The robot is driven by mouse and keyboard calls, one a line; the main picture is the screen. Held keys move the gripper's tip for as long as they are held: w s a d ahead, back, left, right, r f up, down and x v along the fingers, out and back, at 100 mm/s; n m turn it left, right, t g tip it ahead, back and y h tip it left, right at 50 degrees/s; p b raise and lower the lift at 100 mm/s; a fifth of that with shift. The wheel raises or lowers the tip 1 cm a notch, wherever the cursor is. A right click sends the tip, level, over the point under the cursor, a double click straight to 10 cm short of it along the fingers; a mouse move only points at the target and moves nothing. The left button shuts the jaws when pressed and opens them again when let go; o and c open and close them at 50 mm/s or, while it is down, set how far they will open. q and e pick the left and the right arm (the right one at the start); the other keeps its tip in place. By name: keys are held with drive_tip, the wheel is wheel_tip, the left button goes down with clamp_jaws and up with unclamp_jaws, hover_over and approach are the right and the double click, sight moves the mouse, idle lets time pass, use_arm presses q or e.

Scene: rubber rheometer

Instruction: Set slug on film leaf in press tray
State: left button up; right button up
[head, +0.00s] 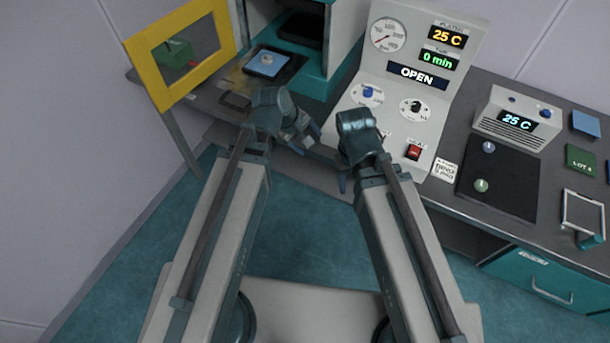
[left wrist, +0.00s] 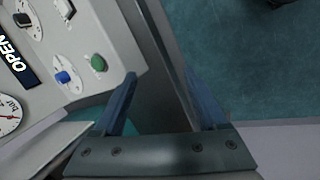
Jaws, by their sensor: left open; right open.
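A blue film leaf (head: 264,64) lies in the dark press tray (head: 291,68) at the press opening. A small pale round piece, looking like a slug (head: 267,58), sits on the leaf. Two more small round pieces lie on a dark mat (head: 508,172) at the right: a greyish one (head: 488,147) and a greenish one (head: 481,185). My left gripper (head: 301,141) is before the bench edge, below and right of the tray; in the left wrist view (left wrist: 160,100) its blue fingers are apart with nothing between. My right gripper (head: 363,160) is open and appears empty before the control panel.
The control panel (head: 415,75) reads OPEN, 25 C and 0 min. A yellow-framed guard (head: 155,70) stands left of the press. A small 25 C unit (head: 520,115), a blue sheet (head: 586,123), a green card (head: 581,160) and a metal frame (head: 567,212) crowd the right bench.

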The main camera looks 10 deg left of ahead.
use_arm(q)
drive_tip(key=s+d+f+m+g+y, duration=0.1)
drive_tip(key=s+m+y, duration=0.4)
drive_tip(key=s+m, duration=0.6)
drive_tip(key=f+m+g, duration=0.1)
drive_tip(key=m+g, duration=0.1)
drive_tip(key=shift+s+g, duration=0.15)
drive_tip(key=shift+g, duration=0.25)
